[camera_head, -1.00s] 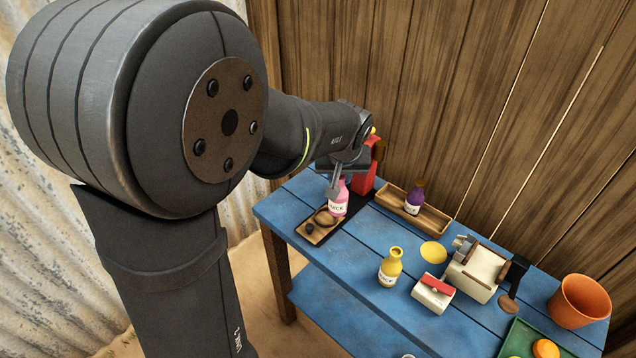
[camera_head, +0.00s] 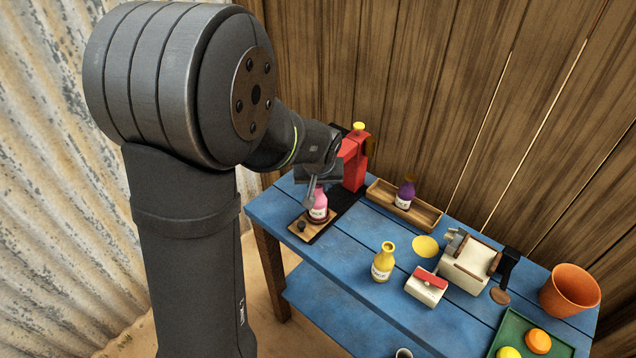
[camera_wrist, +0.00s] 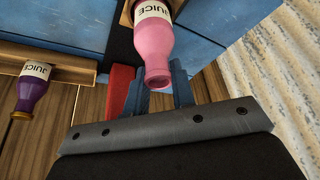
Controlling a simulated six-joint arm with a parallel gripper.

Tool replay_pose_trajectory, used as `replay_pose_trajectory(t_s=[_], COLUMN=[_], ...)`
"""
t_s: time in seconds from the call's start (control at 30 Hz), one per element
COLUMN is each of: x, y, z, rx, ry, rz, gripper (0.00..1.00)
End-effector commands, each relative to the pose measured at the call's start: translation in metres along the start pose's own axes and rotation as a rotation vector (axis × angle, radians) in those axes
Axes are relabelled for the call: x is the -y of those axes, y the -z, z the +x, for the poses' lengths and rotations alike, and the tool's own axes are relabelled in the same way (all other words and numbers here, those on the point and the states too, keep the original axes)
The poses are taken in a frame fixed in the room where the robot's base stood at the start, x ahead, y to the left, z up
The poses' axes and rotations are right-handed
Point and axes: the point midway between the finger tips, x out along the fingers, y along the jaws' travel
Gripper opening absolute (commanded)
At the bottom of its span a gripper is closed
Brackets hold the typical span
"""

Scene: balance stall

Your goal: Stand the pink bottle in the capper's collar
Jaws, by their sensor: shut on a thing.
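The pink bottle (camera_head: 319,204) with a white label is upright above the capper's small wooden board (camera_head: 303,236). My gripper (camera_head: 313,188) is shut on the pink bottle near its neck. In the wrist view the bottle (camera_wrist: 155,45) lies between my gripper's fingers (camera_wrist: 161,80). The brown collar (camera_head: 329,217) shows around the bottle's foot; whether the bottle is seated in it or just above it I cannot tell. The red capper post (camera_head: 355,162) stands right behind, with a yellow knob on top. It also shows in the wrist view (camera_wrist: 118,90).
A purple bottle (camera_head: 405,192) stands in a wooden tray (camera_head: 430,214) to the right. A yellow bottle (camera_head: 383,264), a red-and-white box (camera_head: 426,288), a cream device (camera_head: 470,266) and an orange pot (camera_head: 570,291) stand further right on the blue table (camera_head: 345,262).

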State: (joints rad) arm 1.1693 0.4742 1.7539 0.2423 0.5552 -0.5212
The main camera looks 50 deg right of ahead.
Motion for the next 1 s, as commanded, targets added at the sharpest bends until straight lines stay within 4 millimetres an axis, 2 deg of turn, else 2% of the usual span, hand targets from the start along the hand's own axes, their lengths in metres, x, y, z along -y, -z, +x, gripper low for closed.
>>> replay_pose_trajectory(t_s=[0.03, 0.13, 0.53, 0.67, 1.0], x=[0.000, 0.000, 0.000, 0.000, -0.001], y=[-0.001, -0.001, 0.001, 0.002, 0.002], z=[0.001, 0.001, -0.006, -0.022, -0.087], rx=[0.001, 0.000, -0.001, -0.003, -0.004], ry=[0.000, 0.000, 0.000, -0.001, -0.001], rz=[0.000, 0.000, 0.000, -0.001, 0.000], gripper=[0.25, 0.45, 0.45, 0.45, 0.45])
